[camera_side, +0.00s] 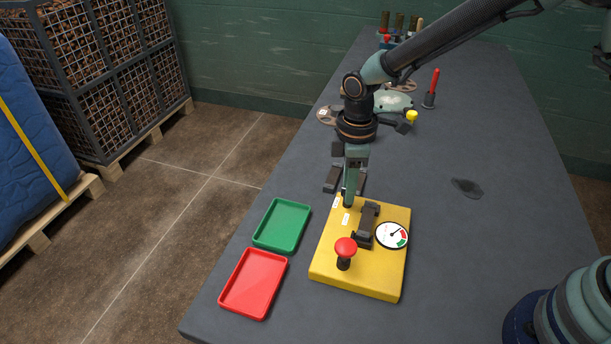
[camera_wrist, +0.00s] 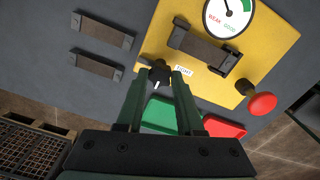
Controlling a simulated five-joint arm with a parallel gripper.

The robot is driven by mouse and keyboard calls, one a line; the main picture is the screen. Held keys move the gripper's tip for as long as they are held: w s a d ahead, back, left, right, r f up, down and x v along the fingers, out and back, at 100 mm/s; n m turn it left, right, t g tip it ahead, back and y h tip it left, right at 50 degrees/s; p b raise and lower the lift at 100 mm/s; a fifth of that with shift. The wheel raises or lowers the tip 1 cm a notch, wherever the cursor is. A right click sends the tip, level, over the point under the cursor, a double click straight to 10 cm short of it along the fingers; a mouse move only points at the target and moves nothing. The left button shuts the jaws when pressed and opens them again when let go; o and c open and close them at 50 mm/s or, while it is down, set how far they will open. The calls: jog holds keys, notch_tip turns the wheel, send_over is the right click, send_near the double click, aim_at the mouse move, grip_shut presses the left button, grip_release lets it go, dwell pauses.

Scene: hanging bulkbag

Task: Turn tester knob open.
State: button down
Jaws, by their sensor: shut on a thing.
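The tester is a yellow box (camera_side: 376,281) on the grey table. It carries a round dial (camera_side: 392,235) with WEAK and GOOD marks, a dark clamp (camera_side: 367,225) and a red mushroom button (camera_side: 345,248). The tester also shows in the wrist view (camera_wrist: 270,50). A small black knob (camera_wrist: 158,74) with a white mark sits at the tester's edge beside a label reading TIGHT. My gripper (camera_side: 349,203) points down at the tester's far left corner. In the wrist view my fingers (camera_wrist: 163,76) are shut on the knob, which they partly hide.
A green tray (camera_side: 282,225) and a red tray (camera_side: 253,283) lie left of the tester. Dark blocks (camera_side: 333,179) lie just behind it. A red-handled tool (camera_side: 432,88) stands farther back. The table right of the tester is mostly clear apart from a dark patch (camera_side: 467,188).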

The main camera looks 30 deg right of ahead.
jog(key=c, duration=0.5)
grip_release()
jog(key=shift+c, duration=0.2)
notch_tip(320, 180, up, 12)
jog(key=shift+r, duration=0.15)
jog(key=s+d+r+m+t, duration=0.2)
jog(key=s+d+r+m, duration=0.1)
jog(key=s+d+m, duration=0.3)
jog(key=s+d+r+m+t, duration=0.3)
jog(key=s+d+m, duration=0.3)
jog(key=d, duration=0.3)
jog(key=shift+s+d+r+m+t, duration=0.2)
jog(key=shift+r+m+t, duration=0.1)
jog(key=shift+r+m, duration=0.1)
